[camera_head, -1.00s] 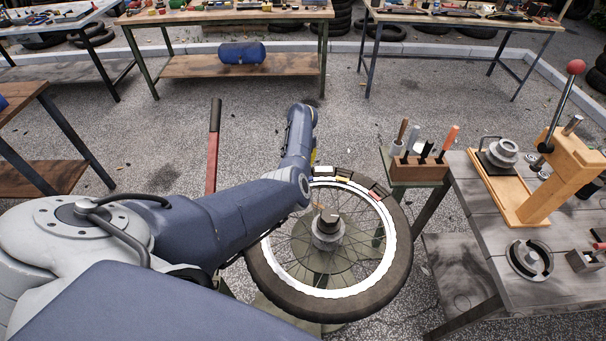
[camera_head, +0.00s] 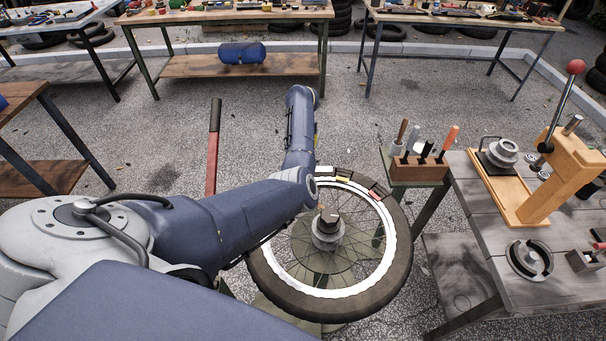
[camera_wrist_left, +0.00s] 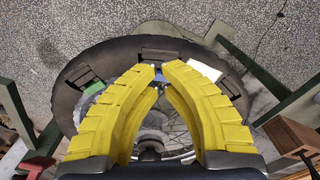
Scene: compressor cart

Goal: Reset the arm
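My left arm (camera_head: 240,215) comes in from the left, and its bent end stands over the upper left rim of the spoked wheel. In the left wrist view my left gripper (camera_wrist_left: 160,69) points its two yellow fingers at the wheel's tire (camera_wrist_left: 100,62). The fingertips are close together with a narrow gap between them. I see nothing held in the gap. In the head view the gripper is almost wholly hidden behind the arm. The wheel (camera_head: 398,245) lies flat on a stand, with small coloured and dark pieces along its upper rim. My right gripper is not in view.
A wooden block with tools (camera_head: 418,170) stands right of the wheel. A workbench (camera_head: 500,255) at the right carries a lever press (camera_head: 562,160) and round metal parts. A red-and-black bar (camera_head: 212,150) stands behind my arm. Open gravel ground lies beyond.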

